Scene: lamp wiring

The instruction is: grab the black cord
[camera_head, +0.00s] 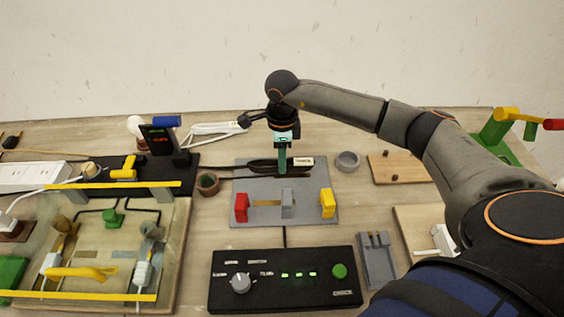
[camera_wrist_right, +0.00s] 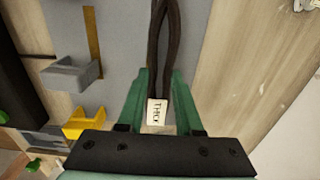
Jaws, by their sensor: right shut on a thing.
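The black cord (camera_head: 258,164) is a dark folded loop lying at the back edge of the grey mat (camera_head: 270,213), with a white printed tag (camera_head: 303,161) on its right end. My right gripper (camera_head: 282,170) reaches down from above onto the cord. In the right wrist view the dark strands of the cord (camera_wrist_right: 164,42) run between the green fingers of the gripper (camera_wrist_right: 162,78), and the tag (camera_wrist_right: 157,112) sits between them. The right gripper is shut on the cord. My left gripper is not in view.
Red (camera_head: 241,207), grey (camera_head: 288,204) and yellow (camera_head: 327,204) posts stand on the mat. A black control box (camera_head: 285,281) lies in front. A grey cup (camera_head: 347,161) and wooden board (camera_head: 398,168) are to the right; a wiring board (camera_head: 100,233) is left.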

